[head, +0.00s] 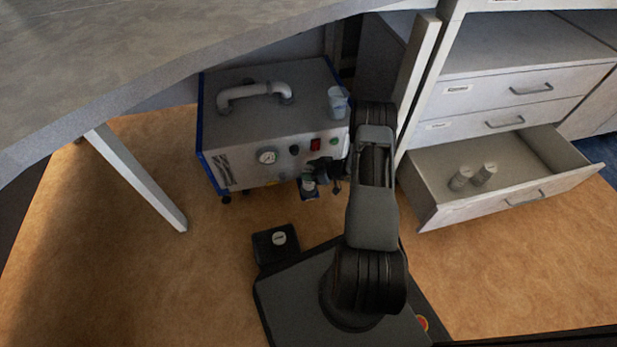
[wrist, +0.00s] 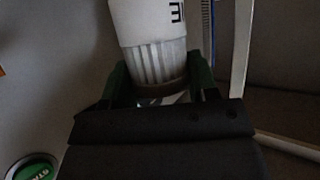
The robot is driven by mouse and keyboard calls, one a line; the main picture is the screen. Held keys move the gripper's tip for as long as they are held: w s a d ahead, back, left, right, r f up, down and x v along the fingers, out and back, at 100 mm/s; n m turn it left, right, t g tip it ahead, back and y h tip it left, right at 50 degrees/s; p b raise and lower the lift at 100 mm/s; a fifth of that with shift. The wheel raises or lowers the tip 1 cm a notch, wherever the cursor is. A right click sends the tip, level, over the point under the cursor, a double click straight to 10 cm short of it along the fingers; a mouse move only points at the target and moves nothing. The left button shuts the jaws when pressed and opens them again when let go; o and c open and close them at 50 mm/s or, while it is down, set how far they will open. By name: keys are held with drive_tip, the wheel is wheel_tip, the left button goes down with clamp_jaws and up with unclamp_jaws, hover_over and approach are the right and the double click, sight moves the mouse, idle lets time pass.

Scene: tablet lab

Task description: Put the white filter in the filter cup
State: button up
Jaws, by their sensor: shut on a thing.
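My gripper (head: 322,172) is in front of the machine's face in the head view. In the wrist view its green fingers (wrist: 158,84) are shut around a white cylinder, which looks like the white filter (wrist: 150,25). The cylinder has dark lettering, a clear ribbed section and a brown band near the fingers. In the head view a small pale piece (head: 308,184) shows just below the gripper, over a dark blue part. I cannot tell whether that piece is the held filter or the filter cup. The filter cup is not clearly identifiable.
A clear beaker (head: 338,102) stands on the grey machine (head: 239,122) with blue edges. An open drawer (head: 440,162) at right holds two pale cylinders (head: 472,177). A desk (head: 130,60) overhangs at left. A green button (wrist: 34,167) shows in the wrist view.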

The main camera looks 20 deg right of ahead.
drive_tip(key=shift+w+a+f+b, duration=0.15)
drive_tip(key=shift+f+b, duration=0.55)
drive_tip(key=shift+f, duration=1)
drive_tip(key=shift+f, duration=0.2)
drive_tip(key=o, duration=1.2)
drive_tip(key=shift+r, duration=0.25)
drive_tip(key=p+v, duration=0.4)
drive_tip(key=v, duration=0.8)
drive_tip(key=shift+f, duration=0.1)
